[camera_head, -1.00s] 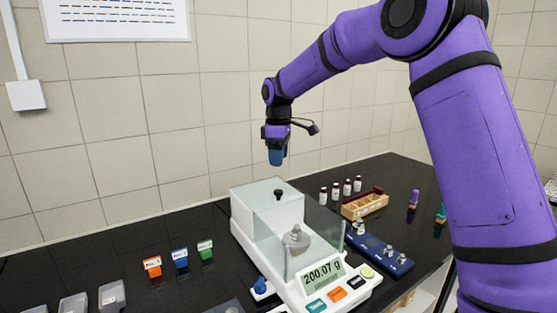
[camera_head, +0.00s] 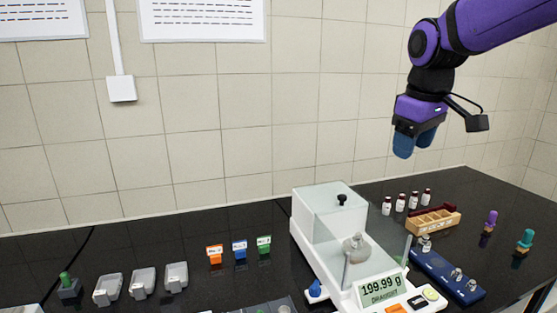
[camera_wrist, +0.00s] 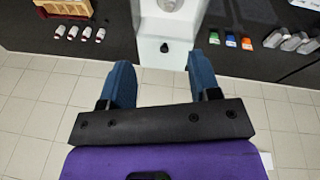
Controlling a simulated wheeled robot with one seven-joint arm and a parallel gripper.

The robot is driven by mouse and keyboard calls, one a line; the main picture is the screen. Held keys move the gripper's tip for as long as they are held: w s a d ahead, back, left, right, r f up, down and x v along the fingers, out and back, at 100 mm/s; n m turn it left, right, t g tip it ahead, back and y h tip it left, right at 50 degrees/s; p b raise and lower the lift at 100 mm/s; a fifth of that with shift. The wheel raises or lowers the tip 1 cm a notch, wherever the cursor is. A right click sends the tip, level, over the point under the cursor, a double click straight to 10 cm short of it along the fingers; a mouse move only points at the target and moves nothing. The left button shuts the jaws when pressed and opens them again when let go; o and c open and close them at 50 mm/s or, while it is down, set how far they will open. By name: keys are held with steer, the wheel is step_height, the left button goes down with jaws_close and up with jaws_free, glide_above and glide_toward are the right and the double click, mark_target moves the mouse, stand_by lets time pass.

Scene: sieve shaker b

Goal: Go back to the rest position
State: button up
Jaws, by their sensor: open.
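My gripper (camera_head: 414,142) hangs in the air at the upper right of the head view, above and behind the bench, with its blue fingers pointing down. In the wrist view its two blue fingers (camera_wrist: 163,88) are apart with nothing between them. The balance (camera_head: 318,225) stands on the black bench below and to the left of my gripper. A metal weight (camera_head: 356,248) sits inside its glass chamber, and its display (camera_head: 380,288) reads 199.99 g.
A blue weight tray (camera_head: 447,275), a wooden rack (camera_head: 433,221) and several small bottles (camera_head: 400,203) are right of the balance. Orange (camera_head: 215,254), blue (camera_head: 239,249) and green (camera_head: 264,244) labelled blocks and grey scoop-like trays (camera_head: 142,283) are left. The wall is behind.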

steer(key=s+d+f+m+t, duration=0.1)
steer(key=s+d+f+m, duration=0.1)
steer(key=s, duration=0.8)
steer(key=s+d+f+m+t, duration=0.1)
steer(key=s+m, duration=0.3)
steer(key=s, duration=0.7)
steer(key=shift+s+d+f+t, duration=0.35)
steer(key=shift+d+f, duration=0.2)
steer(key=shift+d, duration=0.25)
